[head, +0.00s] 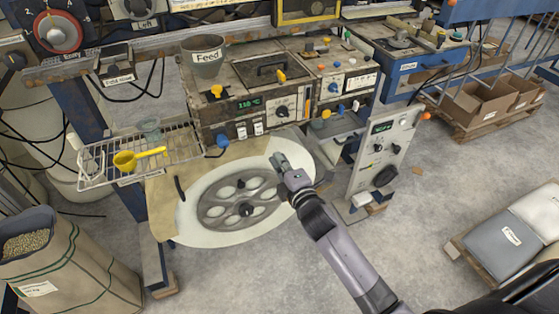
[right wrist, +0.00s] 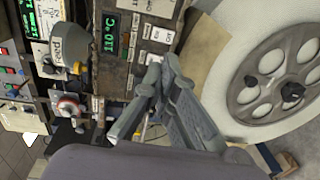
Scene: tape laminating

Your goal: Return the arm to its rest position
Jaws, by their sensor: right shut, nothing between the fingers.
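My right gripper (head: 280,163) is at the end of my grey arm, which reaches up from the lower right in the head view. It is over the right rim of the large white reel (head: 190,222), in front of the machine. In the right wrist view the fingers of my right gripper (right wrist: 160,72) are together with nothing held between them. The reel (right wrist: 235,60) shows beside them at the right of that view. I cannot tell whether the gripper touches the reel. My left gripper is out of view.
The machine's control box (head: 232,108) and Feed cup (head: 206,58) stand behind the gripper. A wire rack (head: 95,165) with a yellow scoop (head: 126,160) is at left, above a sack (head: 75,260). An upright control panel (head: 385,150) stands right. Open floor lies right of my arm.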

